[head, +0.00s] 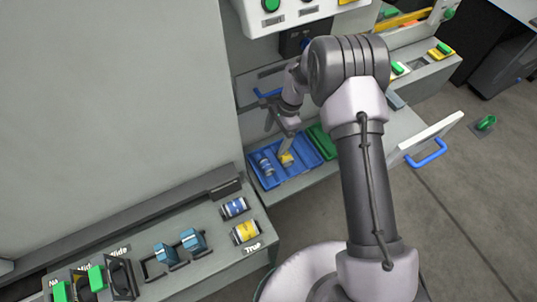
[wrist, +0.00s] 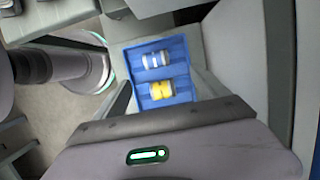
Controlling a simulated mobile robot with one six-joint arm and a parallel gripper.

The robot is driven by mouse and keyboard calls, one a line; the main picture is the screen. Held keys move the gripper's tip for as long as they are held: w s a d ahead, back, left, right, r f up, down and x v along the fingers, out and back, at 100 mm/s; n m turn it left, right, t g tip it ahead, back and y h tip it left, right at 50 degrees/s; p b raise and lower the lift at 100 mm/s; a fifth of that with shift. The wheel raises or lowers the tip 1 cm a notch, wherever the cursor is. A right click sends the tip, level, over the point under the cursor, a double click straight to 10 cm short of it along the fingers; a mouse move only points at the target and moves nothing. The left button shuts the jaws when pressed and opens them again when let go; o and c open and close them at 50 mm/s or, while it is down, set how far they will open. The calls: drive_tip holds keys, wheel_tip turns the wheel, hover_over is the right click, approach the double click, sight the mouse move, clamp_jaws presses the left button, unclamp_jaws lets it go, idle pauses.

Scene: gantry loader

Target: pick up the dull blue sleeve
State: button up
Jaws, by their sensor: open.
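A blue sleeve with white bands (head: 265,165) lies in the left part of a blue tray (head: 287,182). It also shows in the wrist view (wrist: 155,60), above a yellow sleeve (wrist: 161,89) in the same tray (wrist: 184,70). The yellow sleeve (head: 286,159) is to its right in the head view. My gripper (head: 284,137) is open above the tray, with nothing seen between its fingers. More blue sleeves are on the front shelf: a banded one (head: 234,208) and two plainer, duller ones (head: 193,240) (head: 165,254) in dark holders.
A green tray (head: 322,141) adjoins the blue tray on the right. A yellow sleeve (head: 245,232) lies on the front shelf. A tall grey panel (head: 120,90) stands at the left. An open drawer with a blue handle (head: 426,154) juts out at the right.

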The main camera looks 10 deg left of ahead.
drive_tip(key=b, duration=0.3)
approach(267, 164)
drive_tip(key=x, duration=0.5)
drive_tip(key=shift+w+a+f, duration=0.2)
drive_tip(key=shift+a, duration=0.15)
drive_tip(key=b+x, duration=0.1)
drive_tip(key=x, duration=0.1)
drive_tip(key=b+x, duration=0.1)
drive_tip(key=x, duration=0.2)
drive_tip(key=shift+s+d+f, duration=0.15)
drive_tip(key=shift+s+d, duration=0.05)
drive_tip(key=shift+s, duration=0.05)
drive_tip(key=shift+c, duration=1.3)
drive_tip(key=c, duration=1.4)
